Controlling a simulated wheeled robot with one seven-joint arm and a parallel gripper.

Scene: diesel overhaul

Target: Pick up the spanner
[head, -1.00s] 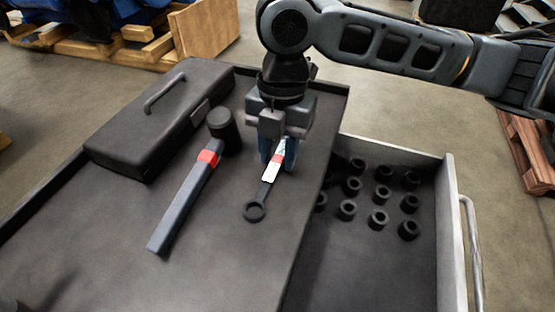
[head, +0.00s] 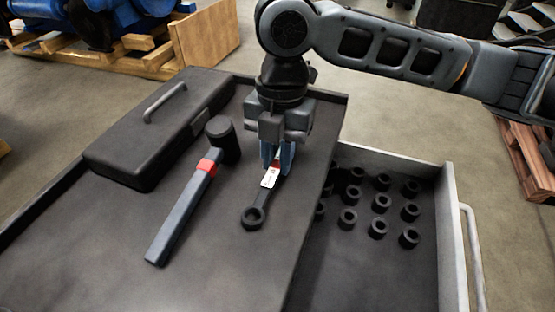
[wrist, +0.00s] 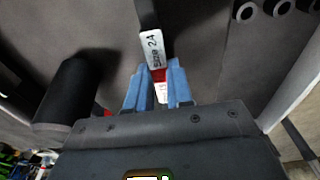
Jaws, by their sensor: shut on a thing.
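The spanner (head: 255,213) is dark with a ring end, a red band and a white tag. It is on or just above the dark top of the cart, its ring end toward the camera. My gripper (head: 276,165) has its blue fingers shut on the spanner near the red band. In the wrist view my gripper (wrist: 158,85) holds the spanner (wrist: 147,15) between the fingers, and its tag reads "size 24". The spanner's far end is hidden by the gripper. I cannot tell whether the spanner is clear of the surface.
A mallet (head: 185,215) with a red band lies left of the spanner. A closed dark toolbox (head: 150,135) stands behind it at the left. An open drawer (head: 390,270) at the right holds several black sockets (head: 378,228). The front of the cart top (head: 90,260) is clear.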

